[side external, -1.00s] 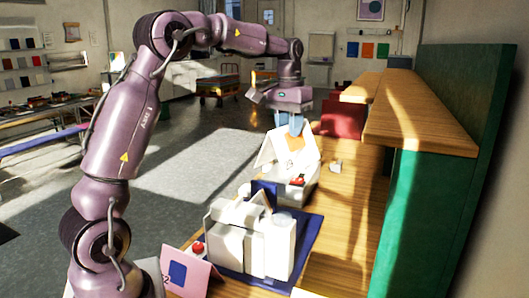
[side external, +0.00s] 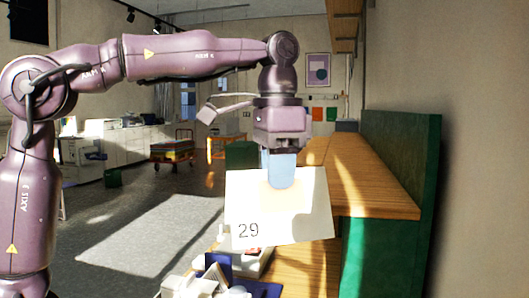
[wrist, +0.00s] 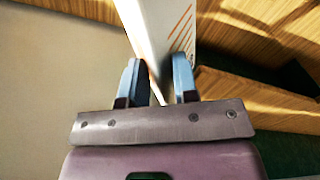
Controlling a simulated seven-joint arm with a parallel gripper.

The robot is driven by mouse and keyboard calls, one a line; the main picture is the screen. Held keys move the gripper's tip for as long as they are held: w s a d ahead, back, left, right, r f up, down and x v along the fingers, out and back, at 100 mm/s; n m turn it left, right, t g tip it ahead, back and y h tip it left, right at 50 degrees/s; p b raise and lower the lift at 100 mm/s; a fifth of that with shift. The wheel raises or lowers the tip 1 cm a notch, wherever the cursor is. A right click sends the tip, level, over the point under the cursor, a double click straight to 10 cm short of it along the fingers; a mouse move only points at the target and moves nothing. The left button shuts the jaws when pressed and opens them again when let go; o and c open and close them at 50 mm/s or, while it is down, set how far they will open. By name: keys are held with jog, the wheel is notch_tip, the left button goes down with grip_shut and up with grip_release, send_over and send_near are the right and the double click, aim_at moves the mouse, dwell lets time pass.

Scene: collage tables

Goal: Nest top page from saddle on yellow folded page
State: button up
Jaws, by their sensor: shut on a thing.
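A white page (side external: 250,205) marked "29", with a pale yellow patch, hangs in the air below my gripper (side external: 281,182). My gripper is shut on its upper part, with a pale blue finger across the page's front. In the wrist view, the page (wrist: 150,30) stands nearly edge-on between my two blue fingers (wrist: 159,82), and orange stripes show on its right face. A white stand (side external: 262,262) with a bit of red shows below the page, partly hidden by it; I cannot tell if it is the saddle. I cannot make out a yellow folded page.
White blocks (side external: 190,287) and a dark blue upright piece (side external: 218,265) stand low in front, cut off by the frame's bottom. A wooden ledge (side external: 365,185) with a green side panel (side external: 372,250) runs along the right. The air left of the page is free.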

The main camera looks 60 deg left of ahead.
jog(key=shift+w+d+f+m, duration=0.15)
jog(key=shift+w+f+m, duration=0.6)
jog(key=shift+f, duration=5.75)
jog(key=shift+w+d+f+m, duration=0.2)
jog(key=shift+f+m, duration=1.05)
jog(key=shift+f, duration=5.25)
jog(key=shift+w+d+f+m, duration=0.15)
jog(key=shift+w+f+m, duration=0.6)
jog(key=shift+f, duration=5.75)
jog(key=shift+s+m, duration=0.25)
jog(key=o, duration=0.8)
jog(key=shift+r, duration=3.05)
